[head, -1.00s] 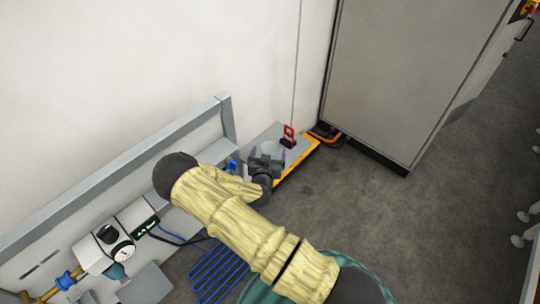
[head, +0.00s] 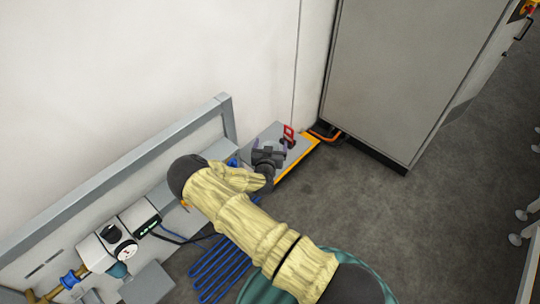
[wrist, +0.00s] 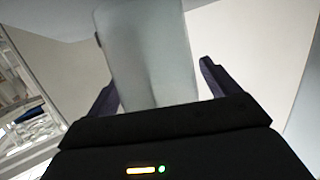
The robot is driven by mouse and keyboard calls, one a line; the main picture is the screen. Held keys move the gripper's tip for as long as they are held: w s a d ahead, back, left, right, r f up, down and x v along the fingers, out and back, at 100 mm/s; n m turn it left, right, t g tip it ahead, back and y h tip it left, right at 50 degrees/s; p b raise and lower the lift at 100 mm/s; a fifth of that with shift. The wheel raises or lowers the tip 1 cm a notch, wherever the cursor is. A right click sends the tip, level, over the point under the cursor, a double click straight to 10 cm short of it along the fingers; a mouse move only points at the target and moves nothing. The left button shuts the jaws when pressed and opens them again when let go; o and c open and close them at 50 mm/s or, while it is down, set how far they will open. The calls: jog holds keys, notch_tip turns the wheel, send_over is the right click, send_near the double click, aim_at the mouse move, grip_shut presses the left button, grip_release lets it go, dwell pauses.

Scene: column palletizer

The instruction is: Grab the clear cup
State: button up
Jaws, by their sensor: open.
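The clear cup (wrist: 150,45) is a pale, see-through, tapered shape in the wrist view. It stands between the two dark fingers of my gripper (wrist: 160,76). The fingers are open, with a gap on the right side of the cup; on the left the finger looks close to it, and I cannot tell whether they touch. In the head view my gripper (head: 268,150) is over the grey ledge near the wall, and it hides the cup there.
The grey ledge has an orange edge (head: 302,158). A red part (head: 288,133) stands just beyond my gripper. A tall grey cabinet (head: 410,75) is to the right. Blue bars (head: 222,270) and a dial gauge (head: 127,251) are at lower left.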

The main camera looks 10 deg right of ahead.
jog(key=c, duration=1.1)
jog(key=shift+o, duration=0.2)
jog(key=shift+r, duration=0.1)
notch_tip(320, 180, up, 10)
jog(key=b, duration=0.1)
